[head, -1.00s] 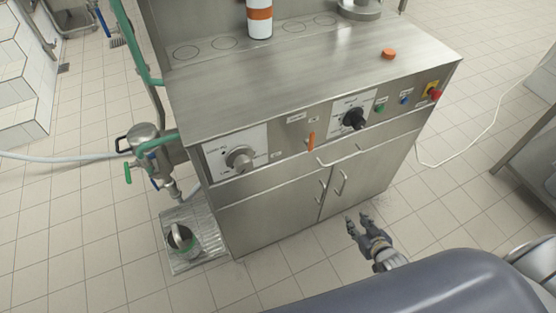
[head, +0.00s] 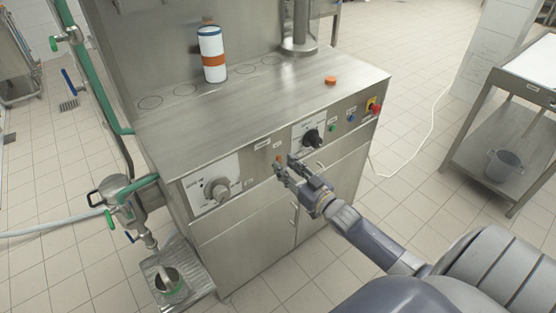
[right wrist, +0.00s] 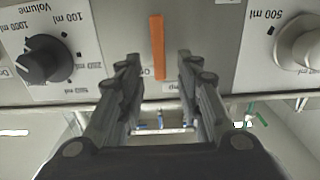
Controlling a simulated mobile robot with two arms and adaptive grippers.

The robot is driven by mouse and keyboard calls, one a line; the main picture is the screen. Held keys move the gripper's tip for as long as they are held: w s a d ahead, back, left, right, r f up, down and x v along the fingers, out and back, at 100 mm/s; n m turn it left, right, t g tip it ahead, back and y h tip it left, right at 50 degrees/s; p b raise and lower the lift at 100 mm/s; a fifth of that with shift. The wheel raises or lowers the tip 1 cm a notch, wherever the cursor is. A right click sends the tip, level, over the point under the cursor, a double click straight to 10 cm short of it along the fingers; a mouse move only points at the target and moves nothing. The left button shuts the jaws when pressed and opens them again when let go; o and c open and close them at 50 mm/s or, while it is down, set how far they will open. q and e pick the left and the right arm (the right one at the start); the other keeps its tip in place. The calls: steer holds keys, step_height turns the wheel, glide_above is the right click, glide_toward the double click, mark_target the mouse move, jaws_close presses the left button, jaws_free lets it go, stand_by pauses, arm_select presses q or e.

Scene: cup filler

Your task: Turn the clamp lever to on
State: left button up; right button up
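The clamp lever is a flat orange bar (right wrist: 157,47) on the machine's steel front panel. It shows upright in the right wrist view, in line with the gap between my fingers. In the head view the orange lever (head: 279,159) is small and partly behind the fingertips. My right gripper (head: 284,168) is open and empty at the front panel, with one finger on each side of the lever's line. The right wrist view shows clear gaps between the lever and both fingers (right wrist: 159,70). The lever's label is partly hidden. My left gripper is not in view.
A black volume knob (head: 312,137) and a grey knob (head: 221,193) flank the lever. A drawer handle or rail runs below the panel. A white bottle with an orange band (head: 212,55) and an orange cap (head: 330,80) stand on top. A table (head: 508,130) is at right.

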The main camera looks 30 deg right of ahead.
mark_target(280, 161)
steer(key=shift+w+a, duration=0.15)
steer(key=shift+w, duration=2.1)
jaws_close()
